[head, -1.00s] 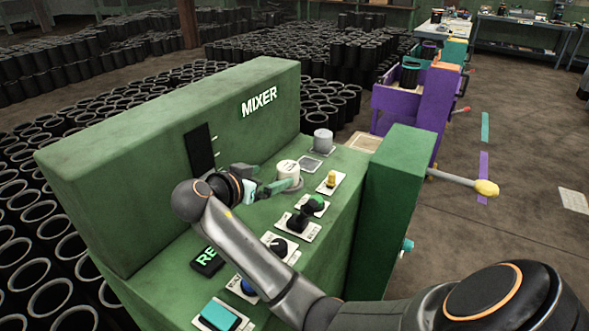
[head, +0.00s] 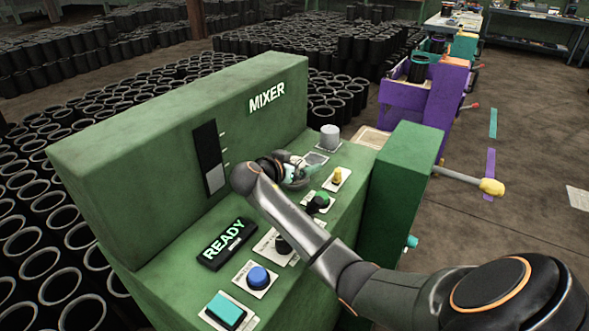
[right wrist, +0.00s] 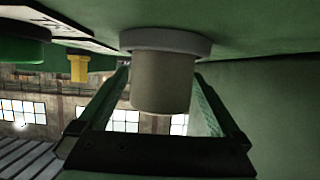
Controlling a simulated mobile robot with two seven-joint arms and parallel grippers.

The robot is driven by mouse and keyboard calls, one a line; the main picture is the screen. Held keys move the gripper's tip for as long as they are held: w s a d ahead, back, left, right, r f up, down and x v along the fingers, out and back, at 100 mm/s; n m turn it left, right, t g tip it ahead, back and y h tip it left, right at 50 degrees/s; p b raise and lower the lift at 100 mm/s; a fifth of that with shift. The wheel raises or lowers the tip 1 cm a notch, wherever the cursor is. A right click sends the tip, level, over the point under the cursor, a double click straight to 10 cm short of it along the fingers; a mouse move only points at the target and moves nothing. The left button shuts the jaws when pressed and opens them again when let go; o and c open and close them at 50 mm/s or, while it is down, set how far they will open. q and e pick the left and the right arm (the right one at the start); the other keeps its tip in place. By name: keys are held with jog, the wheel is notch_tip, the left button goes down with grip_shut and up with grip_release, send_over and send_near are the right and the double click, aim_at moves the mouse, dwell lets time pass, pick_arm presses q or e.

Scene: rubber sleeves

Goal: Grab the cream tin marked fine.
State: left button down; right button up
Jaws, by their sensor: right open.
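The cream tin (right wrist: 160,85) stands on a round grey seat (right wrist: 165,42) on the green mixer panel. In the right wrist view it is between the two fingers of my right gripper (right wrist: 162,82), with visible gaps on both sides. The gripper is open and not closed on it. The marking on the tin cannot be read now. My left gripper is not in view.
A grey cylinder (head: 330,137) stands behind the tin. Close by are a yellow knob (head: 337,176), a green knob (head: 318,201), a blue button (head: 258,277) and a teal button (head: 226,310). The mixer's tall green wall (head: 190,150) rises to the left.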

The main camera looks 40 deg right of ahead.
jog(key=shift+d, duration=0.25)
grip_shut()
dwell(0.7)
